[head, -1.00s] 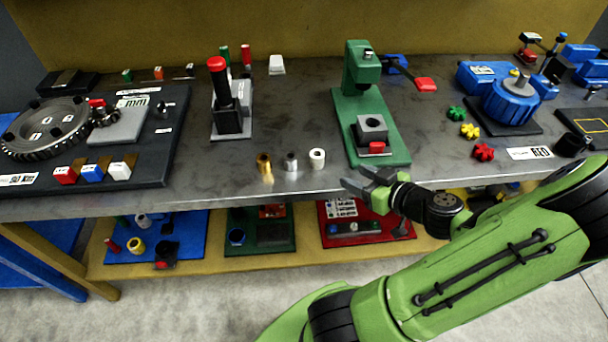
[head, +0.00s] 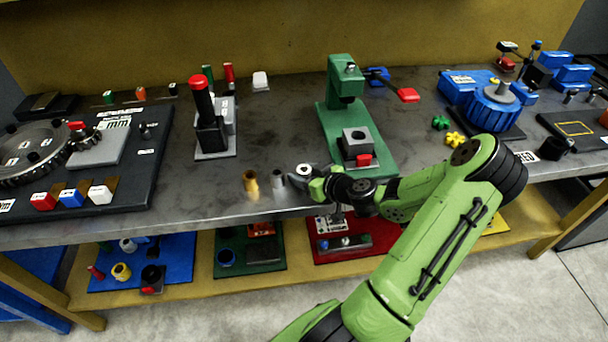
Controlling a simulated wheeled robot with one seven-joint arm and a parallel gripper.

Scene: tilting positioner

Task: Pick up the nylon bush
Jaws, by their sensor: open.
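Three small bushes stand in a row near the front edge of the bench, in the head view. The white one, which looks like the nylon bush (head: 303,169), is at the right end and partly hidden by my gripper. A grey metal bush (head: 278,179) is in the middle and a brass one (head: 251,182) at the left. My gripper (head: 304,177) is open, pointing left, with its fingers at the white bush. I cannot tell whether the bush is between the fingers or just behind them.
A green press (head: 345,115) stands behind and right of my gripper. A black post with a red top (head: 204,115) stands back left. Bare bench lies behind the bushes (head: 275,120). The shelf below holds blue, green and red trays (head: 210,262).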

